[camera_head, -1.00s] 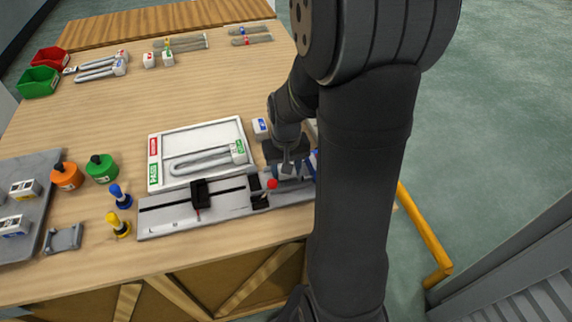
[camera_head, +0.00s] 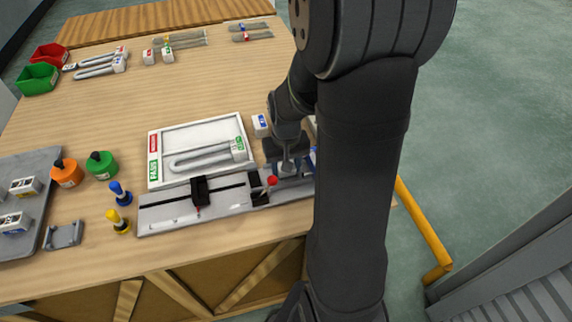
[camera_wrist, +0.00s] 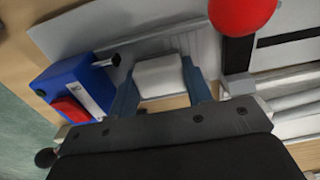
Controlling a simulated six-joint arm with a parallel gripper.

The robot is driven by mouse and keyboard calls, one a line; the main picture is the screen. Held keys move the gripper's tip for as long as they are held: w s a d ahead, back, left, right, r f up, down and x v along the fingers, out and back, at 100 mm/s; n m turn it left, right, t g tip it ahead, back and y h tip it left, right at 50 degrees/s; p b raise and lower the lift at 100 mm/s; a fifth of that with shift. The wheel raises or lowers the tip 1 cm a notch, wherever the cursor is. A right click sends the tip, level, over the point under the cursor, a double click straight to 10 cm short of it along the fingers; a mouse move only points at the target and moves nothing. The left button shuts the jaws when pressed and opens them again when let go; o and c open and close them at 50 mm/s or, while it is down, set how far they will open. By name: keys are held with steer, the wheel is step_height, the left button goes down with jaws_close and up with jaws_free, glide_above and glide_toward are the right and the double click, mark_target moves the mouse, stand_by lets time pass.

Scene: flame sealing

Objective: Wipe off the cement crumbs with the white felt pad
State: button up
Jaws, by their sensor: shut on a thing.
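In the wrist view my gripper (camera_wrist: 165,92) is shut on a white block-like pad (camera_wrist: 158,74), held between its two blue-grey fingers. The pad is just over the grey metal plate of the fixture (camera_wrist: 75,35); I cannot tell whether it touches. In the head view my gripper (camera_head: 287,168) is at the right end of the long grey fixture (camera_head: 225,208), partly hidden by my arm. I cannot make out any cement crumbs in either view.
A red knob (camera_head: 272,181) stands on the fixture just left of my gripper. A blue box with a red button (camera_wrist: 72,92) is close beside the fingers. A white tray (camera_head: 160,135) with a U-shaped grey part (camera_head: 205,158) lies behind. Green (camera_head: 102,166) and orange (camera_head: 67,174) bottles stand left.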

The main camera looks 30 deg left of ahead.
steer(key=o, duration=0.6)
steer(key=shift+r, duration=0.25)
steer(key=c, duration=0.8)
steer(key=shift+w+d, duration=0.1)
